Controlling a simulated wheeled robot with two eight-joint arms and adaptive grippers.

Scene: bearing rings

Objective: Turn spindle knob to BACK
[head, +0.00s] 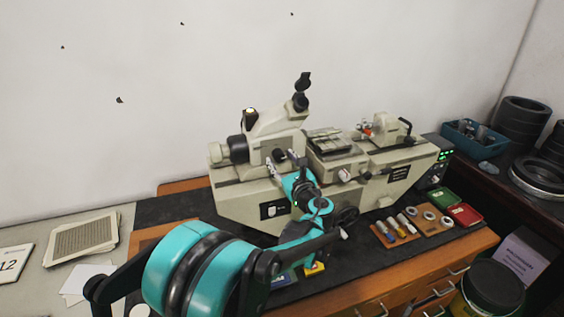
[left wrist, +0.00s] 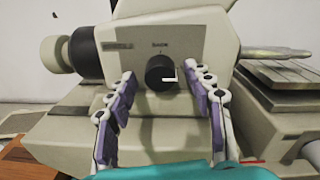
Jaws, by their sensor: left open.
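The spindle knob (left wrist: 160,73) is a round black knob on the beige headstock of the machine, with a white pointer mark that points to the right. The label BACK (left wrist: 160,45) is printed above it. In the head view the knob (head: 279,155) shows small and dark. My left gripper (left wrist: 163,85) is open, with its purple-padded fingers to the left and right of the knob, apart from it. In the head view the left gripper (head: 286,164) is in front of the headstock. My right gripper is not in view.
The beige machine (head: 240,200) stands on a black mat against the white wall. Small rings and tools (head: 400,224) lie in front of it at right. A blue bin (head: 462,137) and stacked black rings (head: 520,120) stand further right. Papers (head: 85,238) lie at left.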

